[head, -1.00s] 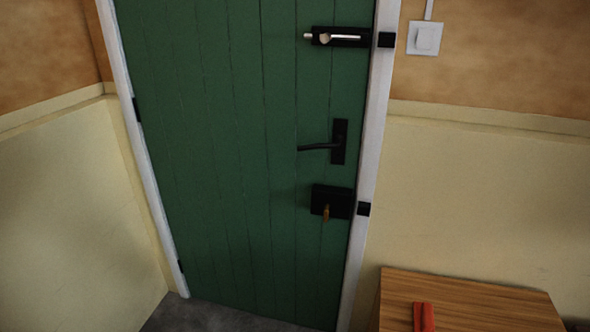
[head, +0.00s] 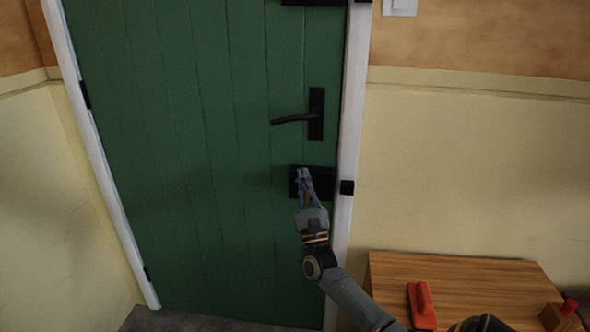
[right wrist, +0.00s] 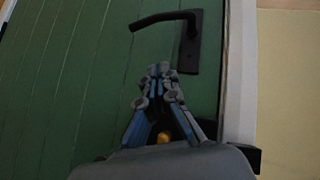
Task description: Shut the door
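The green plank door (head: 180,150) stands in its white frame, its face looking flush; no clear gap shows at its right edge. A black lever handle (head: 316,115) sits on it and also shows in the right wrist view (right wrist: 190,40). Below is a black lock box (head: 325,184), partly hidden by my right gripper (head: 303,174). In the right wrist view, that gripper's fingertips (right wrist: 160,70) meet, just below the handle. The gold key (right wrist: 163,137) shows between its fingers; I cannot tell whether they touch it. My left gripper is not in view.
A wooden table (head: 460,277) stands at the lower right, against the cream wall, with a red object (head: 422,303) and a small red-topped item (head: 568,308) on it. A black bolt (head: 313,2) is cut off at the top. Grey floor shows at the lower left.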

